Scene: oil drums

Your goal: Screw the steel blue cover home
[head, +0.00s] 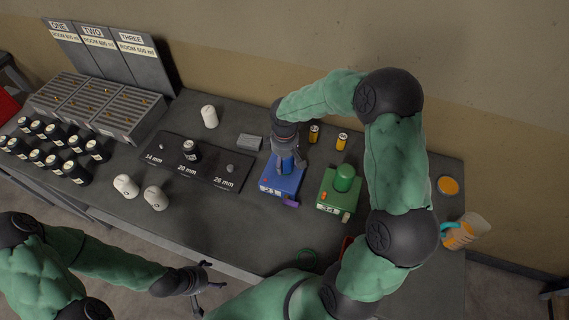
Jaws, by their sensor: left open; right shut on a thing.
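The steel blue cover (287,165) sits upright on top of a blue box-shaped unit (281,183) near the middle of the table. My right gripper (286,154) comes down over the cover from above and is shut on it, hiding much of it. Whether the cover sits flush on the unit cannot be told. My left gripper (205,279) is open and empty, in front of the table's front edge at the lower left, well away from the cover.
A green unit with a green cover (343,180) stands just right of the blue one. A dark size board (166,150) holds a black container. White bottles, several black jars (77,172) and grey bins stand left. Two yellow cans (342,141) stand behind. An orange jug (462,232) is far right.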

